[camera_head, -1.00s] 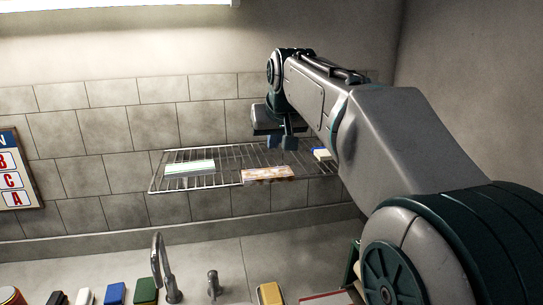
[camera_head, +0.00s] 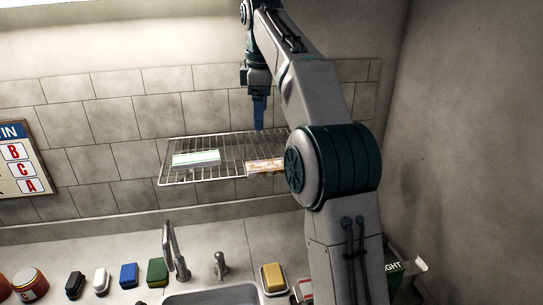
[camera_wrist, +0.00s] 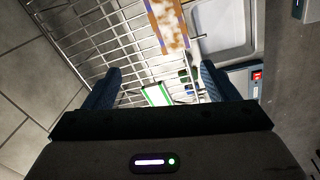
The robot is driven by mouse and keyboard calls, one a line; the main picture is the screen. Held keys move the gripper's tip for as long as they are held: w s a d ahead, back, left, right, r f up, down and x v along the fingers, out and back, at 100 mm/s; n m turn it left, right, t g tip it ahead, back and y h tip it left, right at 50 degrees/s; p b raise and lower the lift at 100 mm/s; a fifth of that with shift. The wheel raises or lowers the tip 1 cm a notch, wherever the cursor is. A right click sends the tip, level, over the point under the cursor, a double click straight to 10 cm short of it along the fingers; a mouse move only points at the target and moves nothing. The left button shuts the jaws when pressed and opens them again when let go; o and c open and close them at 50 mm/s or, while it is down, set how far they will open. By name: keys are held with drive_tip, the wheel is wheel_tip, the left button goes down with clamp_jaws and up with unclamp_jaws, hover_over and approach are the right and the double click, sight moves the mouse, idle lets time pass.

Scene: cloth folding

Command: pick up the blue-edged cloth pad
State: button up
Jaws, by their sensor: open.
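My gripper (camera_head: 259,113) points down above the wire rack's back part, open and empty. In the wrist view its two fingers (camera_wrist: 158,88) stand wide apart. The small white pad with a blue edge, seen earlier at the rack's right end, is hidden behind my arm now.
The wire rack (camera_head: 176,180) sticks out from the tiled wall above the counter. Below are a tap (camera_head: 172,250), a sink (camera_head: 212,296) and several sponges or blocks, such as a blue one (camera_head: 128,275) and a yellow one (camera_head: 273,278). A lettered board (camera_head: 22,165) hangs left.

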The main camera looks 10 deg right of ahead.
drive_tip(key=n+g, duration=0.1)
drive_tip(key=n, duration=0.1)
drive_tip(key=n+b, duration=0.1)
drive_tip(key=b, duration=0.2)
hover_over(264, 166)
drive_tip(key=f, duration=0.5)
drive_tip(key=w+a+f, duration=0.1)
drive_tip(key=f, duration=0.2)
drive_tip(key=shift+f, duration=0.25)
drive_tip(key=shift+s+d+f, duration=0.15)
drive_tip(key=shift+f, duration=0.6)
drive_tip(key=shift+s+d+f, duration=0.1)
drive_tip(key=shift+d+f, duration=0.1)
drive_tip(key=shift+f, duration=0.5)
drive_tip(key=shift+s+d+f, duration=0.15)
drive_tip(key=shift+f, duration=1)
drive_tip(key=c, duration=1.1)
